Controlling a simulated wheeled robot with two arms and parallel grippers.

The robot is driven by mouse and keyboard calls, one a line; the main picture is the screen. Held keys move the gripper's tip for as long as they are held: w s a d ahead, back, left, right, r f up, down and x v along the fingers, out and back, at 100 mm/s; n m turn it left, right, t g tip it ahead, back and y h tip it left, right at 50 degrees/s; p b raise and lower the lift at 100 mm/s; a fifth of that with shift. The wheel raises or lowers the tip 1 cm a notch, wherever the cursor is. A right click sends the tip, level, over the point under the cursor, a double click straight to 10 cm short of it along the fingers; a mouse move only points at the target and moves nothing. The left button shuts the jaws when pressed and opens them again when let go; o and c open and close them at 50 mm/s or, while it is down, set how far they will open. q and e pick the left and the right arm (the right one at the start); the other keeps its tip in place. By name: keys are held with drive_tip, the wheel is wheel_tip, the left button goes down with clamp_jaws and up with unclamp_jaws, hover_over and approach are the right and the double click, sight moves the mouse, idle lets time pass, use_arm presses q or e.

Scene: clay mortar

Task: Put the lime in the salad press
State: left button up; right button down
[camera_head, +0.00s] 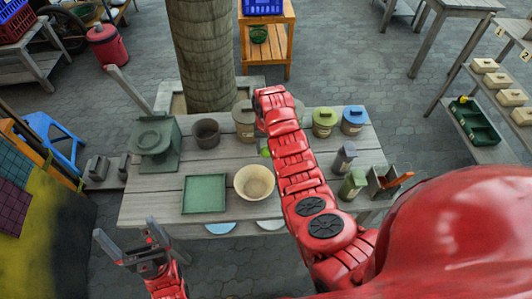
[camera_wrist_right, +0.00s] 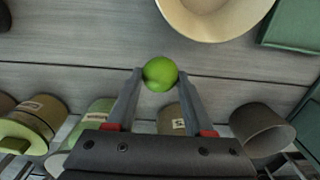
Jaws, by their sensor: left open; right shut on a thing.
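The lime (camera_wrist_right: 160,73) is a small bright green ball pinched between the fingertips of my right gripper (camera_wrist_right: 159,80), which is shut on it. In the head view the lime (camera_head: 265,152) shows just left of my right arm, beside the bowl; that gripper is mostly hidden by the arm. I cannot tell the lime's exact height over the table. A grey-green device with a round top and a long raised lever, which looks like the salad press (camera_head: 154,150), stands at the table's left end. My left gripper (camera_head: 126,228) is open and empty, off the table's front left corner.
A cream bowl (camera_head: 254,182) and green square tray (camera_head: 204,194) sit at the table's front; a dark brown pot (camera_head: 206,133) stands behind. Lidded canisters, including a yellow-green one (camera_head: 324,122) and a blue one (camera_head: 353,120), stand right. A tree trunk (camera_head: 203,60) rises behind the table.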

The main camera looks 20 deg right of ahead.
sight(266, 155)
drive_tip(key=shift+f+p, duration=0.45)
drive_tip(key=shift+f, duration=1.7)
drive_tip(key=shift+f, duration=0.1)
drive_tip(key=shift+f, duration=0.15)
drive_tip(key=shift+c, duration=1.4)
unclamp_jaws()
